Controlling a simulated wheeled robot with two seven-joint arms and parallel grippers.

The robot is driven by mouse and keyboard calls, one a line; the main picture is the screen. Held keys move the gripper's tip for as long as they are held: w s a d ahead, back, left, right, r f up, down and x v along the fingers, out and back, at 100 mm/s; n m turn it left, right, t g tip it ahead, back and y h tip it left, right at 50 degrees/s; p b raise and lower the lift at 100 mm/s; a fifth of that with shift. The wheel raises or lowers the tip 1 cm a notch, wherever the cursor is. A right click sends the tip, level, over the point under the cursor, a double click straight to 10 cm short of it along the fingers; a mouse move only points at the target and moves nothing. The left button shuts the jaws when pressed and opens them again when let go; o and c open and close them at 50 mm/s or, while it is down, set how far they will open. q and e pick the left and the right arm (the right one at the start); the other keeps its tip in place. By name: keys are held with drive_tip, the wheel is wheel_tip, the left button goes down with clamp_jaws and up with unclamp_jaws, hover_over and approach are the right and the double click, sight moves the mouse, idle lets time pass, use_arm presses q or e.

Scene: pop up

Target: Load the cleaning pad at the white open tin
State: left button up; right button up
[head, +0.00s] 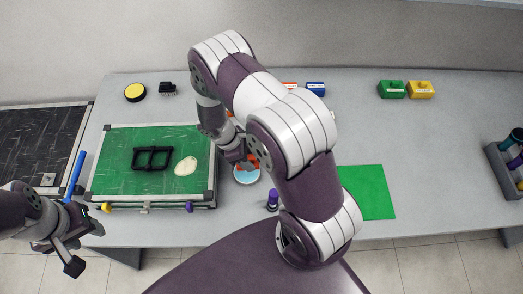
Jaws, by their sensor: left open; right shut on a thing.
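The white open tin (246,178) is round with a light blue inside, and stands on the table just right of the green framed board. My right gripper (245,161) is directly over the tin, fingers down at its far rim. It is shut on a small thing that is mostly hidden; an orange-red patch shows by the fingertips. I cannot tell whether this is the cleaning pad, or whether it touches the tin. My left gripper (82,246) is open and empty, low at the left, in front of the table's front edge.
The green framed board (120,170) bears a black frame (152,158) and a cream oval piece (186,166). A purple bottle (272,200) stands near the tin. A yellow-black round thing (135,92) and black brush (168,89) lie behind. A green sheet (368,190) lies right.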

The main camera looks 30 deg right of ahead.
drive_tip(key=shift+w+a+f, duration=0.15)
drive_tip(key=shift+w+a, duration=0.2)
drive_tip(key=shift+w, duration=0.3)
drive_tip(key=shift+f, duration=0.15)
drive_tip(key=shift+s+d+f+m+b, duration=0.25)
drive_tip(key=shift+d+f+b, duration=0.25)
drive_tip(key=shift+f+b, duration=0.35)
drive_tip(key=f+b, duration=0.3)
drive_tip(key=shift+w+a+f+b, duration=0.2)
drive_tip(key=shift+a+f+b, duration=0.1)
drive_tip(key=shift+f, duration=0.1)
drive_tip(key=shift+d+f, duration=0.1)
drive_tip(key=shift+s+d, duration=0.1)
drive_tip(key=shift+f+b, duration=0.4)
drive_tip(key=shift+f, duration=0.1)
